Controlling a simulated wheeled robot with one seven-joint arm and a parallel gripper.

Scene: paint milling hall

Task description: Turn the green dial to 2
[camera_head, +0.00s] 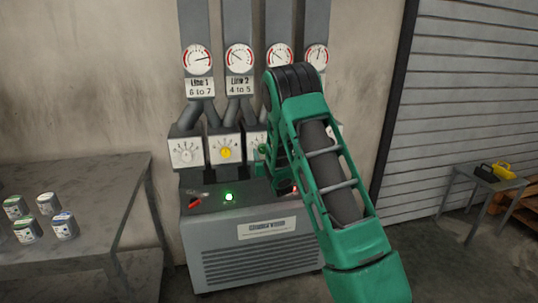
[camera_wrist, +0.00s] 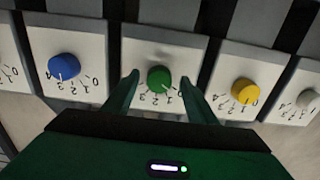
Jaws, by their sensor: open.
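The green dial (camera_wrist: 159,78) sits on a white numbered plate in the middle of the wrist view, where the numerals appear upside down. Its white pointer mark slants to the lower right; I cannot tell surely which numeral it meets. My gripper (camera_wrist: 157,84) is open, with one finger on each side of the dial and a visible gap to it. Whether the fingertips reach past the dial's face is unclear. In the head view my gripper (camera_head: 262,152) is in front of the green dial's plate (camera_head: 256,140) and mostly hides the dial.
A blue dial (camera_wrist: 63,67) and a yellow dial (camera_wrist: 241,91) flank the green one closely. The cabinet (camera_head: 250,255) below carries a lit green button (camera_head: 229,197) and a red-handled switch (camera_head: 195,202). A table (camera_head: 100,180) with several cans stands at left.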

